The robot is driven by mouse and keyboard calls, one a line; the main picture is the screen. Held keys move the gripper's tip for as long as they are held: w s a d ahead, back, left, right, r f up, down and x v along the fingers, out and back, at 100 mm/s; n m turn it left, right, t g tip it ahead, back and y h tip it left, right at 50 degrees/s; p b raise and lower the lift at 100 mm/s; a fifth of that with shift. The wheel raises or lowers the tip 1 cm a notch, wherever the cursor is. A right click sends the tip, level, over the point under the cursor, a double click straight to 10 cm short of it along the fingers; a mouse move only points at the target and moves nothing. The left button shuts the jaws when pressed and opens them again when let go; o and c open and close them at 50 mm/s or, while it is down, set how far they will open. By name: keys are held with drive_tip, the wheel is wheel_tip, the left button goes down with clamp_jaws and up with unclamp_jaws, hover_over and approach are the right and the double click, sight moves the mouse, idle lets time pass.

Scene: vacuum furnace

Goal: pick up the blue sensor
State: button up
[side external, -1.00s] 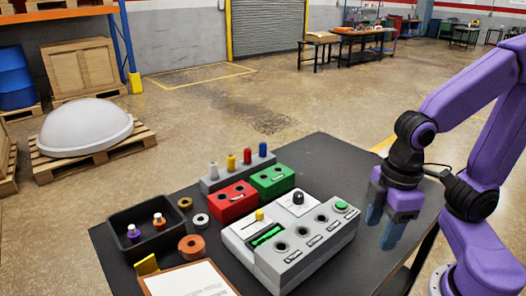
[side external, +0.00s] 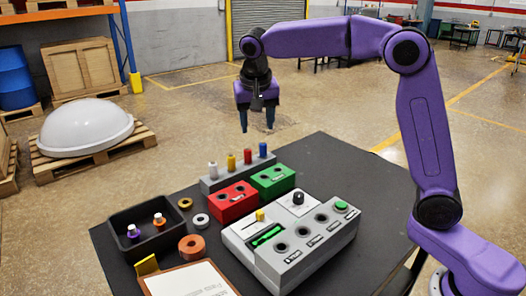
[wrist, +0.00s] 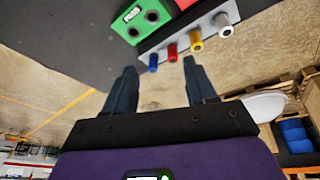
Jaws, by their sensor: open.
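The blue sensor (side external: 263,149) stands upright at the right end of the grey rack (side external: 238,172), beside red, yellow and white sensors. My gripper (side external: 257,130) is open and empty, pointing down. In the side view its fingertips appear just above the blue sensor, though the depth gap is hard to judge. In the wrist view the blue sensor (wrist: 153,62) shows between my two fingertips, nearer the left one, with the red sensor (wrist: 171,52) near the right one.
A red block (side external: 232,203) and a green block (side external: 273,181) stand in front of the rack. A grey control box (side external: 290,240) and a black tray (side external: 150,250) with two sensors are nearer the camera. The table (side external: 375,185) is clear at the right.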

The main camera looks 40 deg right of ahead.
sight(263, 143)
drive_tip(key=w+d+r+m+h, duration=0.1)
drive_tip(key=w+d+r+m, duration=0.1)
drive_tip(key=w+d+m, duration=0.35)
drive_tip(key=shift+n, duration=0.35)
drive_tip(key=x, duration=1.7)
drive_tip(key=shift+w+f, duration=0.25)
drive_tip(key=shift+f, duration=0.1)
clamp_jaws()
